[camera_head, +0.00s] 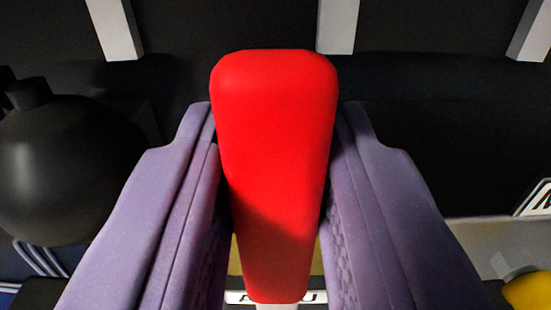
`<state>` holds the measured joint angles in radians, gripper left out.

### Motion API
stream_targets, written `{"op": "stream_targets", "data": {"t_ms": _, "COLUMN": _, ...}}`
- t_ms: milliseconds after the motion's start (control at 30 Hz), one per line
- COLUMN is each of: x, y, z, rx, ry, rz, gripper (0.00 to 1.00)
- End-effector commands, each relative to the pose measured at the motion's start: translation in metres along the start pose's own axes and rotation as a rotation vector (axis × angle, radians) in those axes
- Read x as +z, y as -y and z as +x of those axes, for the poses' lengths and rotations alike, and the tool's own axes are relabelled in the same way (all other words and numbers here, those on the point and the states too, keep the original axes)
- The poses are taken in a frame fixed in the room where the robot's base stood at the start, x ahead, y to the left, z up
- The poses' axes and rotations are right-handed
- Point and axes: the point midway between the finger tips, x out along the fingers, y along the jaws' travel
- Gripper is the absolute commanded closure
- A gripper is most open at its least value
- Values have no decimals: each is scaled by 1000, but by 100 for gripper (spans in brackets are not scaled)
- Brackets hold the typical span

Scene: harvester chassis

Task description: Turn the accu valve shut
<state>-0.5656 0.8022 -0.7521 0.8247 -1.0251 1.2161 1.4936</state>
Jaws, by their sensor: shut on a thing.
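The accu valve's red handle (275,150) stands in the middle of the head camera view. It is a long tapered lever, wide at the top and narrow toward the bottom. My gripper (275,165) has a purple finger on each side of the handle and is shut on it. The lower part of the handle lies in shadow. A white label (240,297) with dark letters shows partly behind the handle's lower end, and most of its text is hidden. The valve body behind the handle is mostly hidden.
A round black tank (60,165) is close on the left, with grey lines (40,258) below it. A yellow part (528,290) and a white label (537,198) are at the right edge. Pale bars (338,25) cross the dark background at the top.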

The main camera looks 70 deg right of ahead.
Motion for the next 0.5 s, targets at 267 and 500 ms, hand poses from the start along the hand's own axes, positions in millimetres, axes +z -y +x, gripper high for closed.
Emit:
{"op": "stream_targets", "data": {"t_ms": 267, "x": 4, "y": 0, "z": 0, "rx": 3, "ry": 7, "rz": 0, "gripper": 100}}
{"op": "stream_targets", "data": {"t_ms": 500, "x": 3, "y": 0, "z": 0, "rx": 2, "ry": 5, "rz": 0, "gripper": 50}}
